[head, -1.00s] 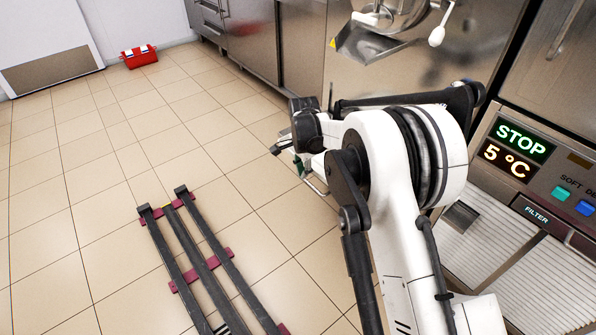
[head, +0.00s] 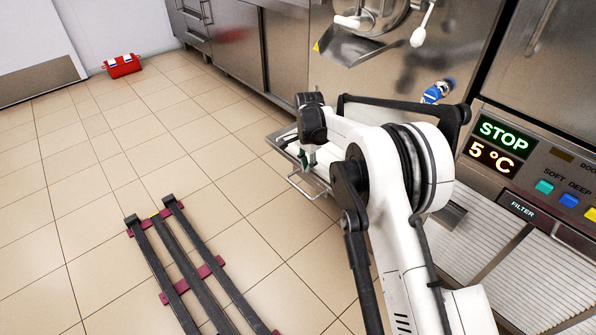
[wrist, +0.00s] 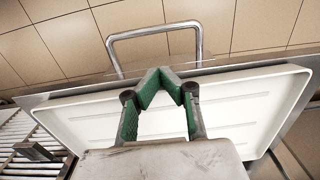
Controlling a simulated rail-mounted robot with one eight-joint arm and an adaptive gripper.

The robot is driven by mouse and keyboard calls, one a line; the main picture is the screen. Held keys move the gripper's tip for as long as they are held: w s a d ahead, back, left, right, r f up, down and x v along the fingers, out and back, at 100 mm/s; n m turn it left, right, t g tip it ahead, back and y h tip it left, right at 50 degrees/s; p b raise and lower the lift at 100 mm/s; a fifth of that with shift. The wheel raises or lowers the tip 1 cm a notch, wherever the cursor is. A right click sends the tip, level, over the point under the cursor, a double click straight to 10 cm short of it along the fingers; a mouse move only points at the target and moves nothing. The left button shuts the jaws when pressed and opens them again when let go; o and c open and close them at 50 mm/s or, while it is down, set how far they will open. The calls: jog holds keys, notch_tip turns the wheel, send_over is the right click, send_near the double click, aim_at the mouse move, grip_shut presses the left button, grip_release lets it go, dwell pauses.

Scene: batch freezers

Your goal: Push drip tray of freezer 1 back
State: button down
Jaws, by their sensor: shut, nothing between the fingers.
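The drip tray (head: 281,139) is a shallow white pan with a metal front lip. It sticks out over the floor, below the machine with the chute, partly hidden by my arm in the head view. Its bent metal handle (head: 300,190) is on the front side. In the wrist view the white tray (wrist: 85,118) fills the middle, and the handle (wrist: 150,33) shows beyond its lip. My gripper (wrist: 165,78) is shut and empty, its green-padded fingertips together over the tray's front edge, short of the handle. I cannot tell whether they touch the lip.
A steel machine front with a chute (head: 355,44) rises behind the tray. A control panel (head: 500,145) reads STOP and 5 °C at right. Dark floor rails (head: 190,262) lie at lower left. A red box (head: 122,66) sits far off; the tiled floor between is clear.

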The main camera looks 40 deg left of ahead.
jog(key=shift+w+d, duration=0.1)
jog(key=shift+w, duration=0.35)
jog(key=s+r+p, duration=0.2)
jog(key=s+r, duration=0.2)
jog(key=r, duration=0.6)
jog(key=shift+a, duration=0.35)
